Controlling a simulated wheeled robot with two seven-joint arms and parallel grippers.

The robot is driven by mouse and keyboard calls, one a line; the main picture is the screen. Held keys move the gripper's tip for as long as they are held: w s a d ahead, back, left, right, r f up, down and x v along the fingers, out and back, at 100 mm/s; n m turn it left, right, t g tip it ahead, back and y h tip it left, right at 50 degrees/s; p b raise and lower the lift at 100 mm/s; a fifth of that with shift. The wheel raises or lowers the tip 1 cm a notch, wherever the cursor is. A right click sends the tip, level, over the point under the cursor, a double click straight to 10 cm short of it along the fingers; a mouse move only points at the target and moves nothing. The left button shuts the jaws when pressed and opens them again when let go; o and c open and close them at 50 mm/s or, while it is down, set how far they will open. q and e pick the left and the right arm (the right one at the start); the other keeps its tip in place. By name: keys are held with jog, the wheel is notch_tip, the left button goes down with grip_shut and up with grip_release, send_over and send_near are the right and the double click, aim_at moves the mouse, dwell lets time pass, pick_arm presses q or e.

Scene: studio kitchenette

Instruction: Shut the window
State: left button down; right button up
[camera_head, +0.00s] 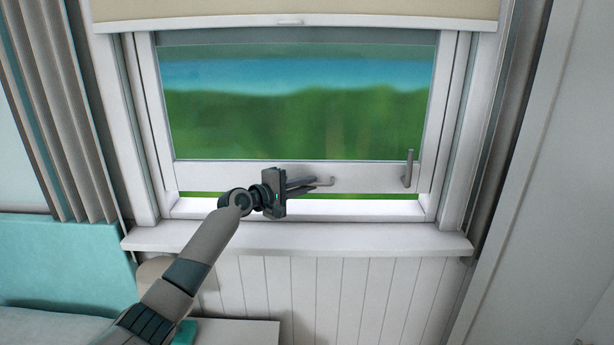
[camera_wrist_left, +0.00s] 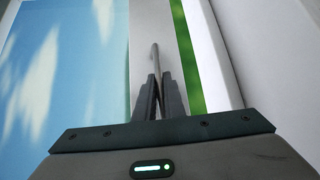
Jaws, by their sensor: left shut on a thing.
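The window sash (camera_head: 220,176) is white-framed and stands ajar. A strip of green outside shows below its bottom rail in the head view, and beside the rail in the wrist view. A grey handle (camera_head: 326,182) sticks out from the bottom rail; it also shows in the left wrist view (camera_wrist_left: 154,58). My left gripper (camera_head: 308,186) is shut on this handle, its fingers (camera_wrist_left: 158,98) close together around its near part. A second grey handle (camera_head: 408,168) stands upright at the right end of the rail. My right gripper is out of view.
The white sill (camera_head: 360,240) juts out below the window. A cream blind (camera_head: 230,10) hangs above, with grey curtains (camera_head: 50,100) at the left. A turquoise panel (camera_head: 60,260) stands at lower left. The space before the right half of the window is clear.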

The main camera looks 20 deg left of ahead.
pick_arm(q)
notch_tip(320, 180, down, 8)
jog(key=b, duration=0.4)
jog(key=shift+s, duration=0.1)
jog(key=shift+f, duration=0.15)
jog(key=c, duration=2)
grip_release()
jog(key=shift+o, duration=0.8)
jog(key=shift+r, duration=0.2)
